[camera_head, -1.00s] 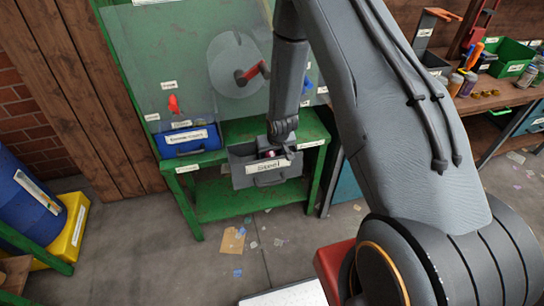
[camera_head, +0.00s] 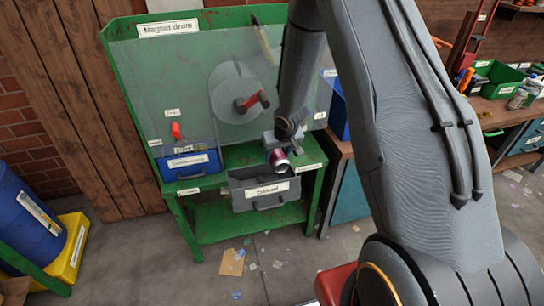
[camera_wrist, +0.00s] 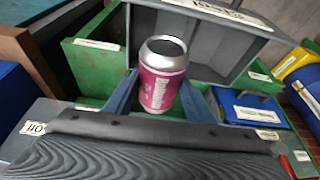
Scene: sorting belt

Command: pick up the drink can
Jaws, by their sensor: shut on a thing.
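The drink can (camera_wrist: 162,82) is pink with a silver top, and in the wrist view it sits between the two blue-grey fingers of my gripper (camera_wrist: 158,100). My gripper is shut on it. In the head view the can (camera_head: 279,160) shows small at the end of my arm, held by my gripper (camera_head: 274,148) above the grey bin (camera_head: 240,195) on the green bench. The can looks clear of the bin's rim. My fingers are partly hidden by the can and my arm in the head view.
The green bench (camera_head: 190,240) carries a blue labelled bin (camera_head: 190,168) left of the grey one. A blue drum (camera_head: 28,215) is at far left. Scraps lie on the floor.

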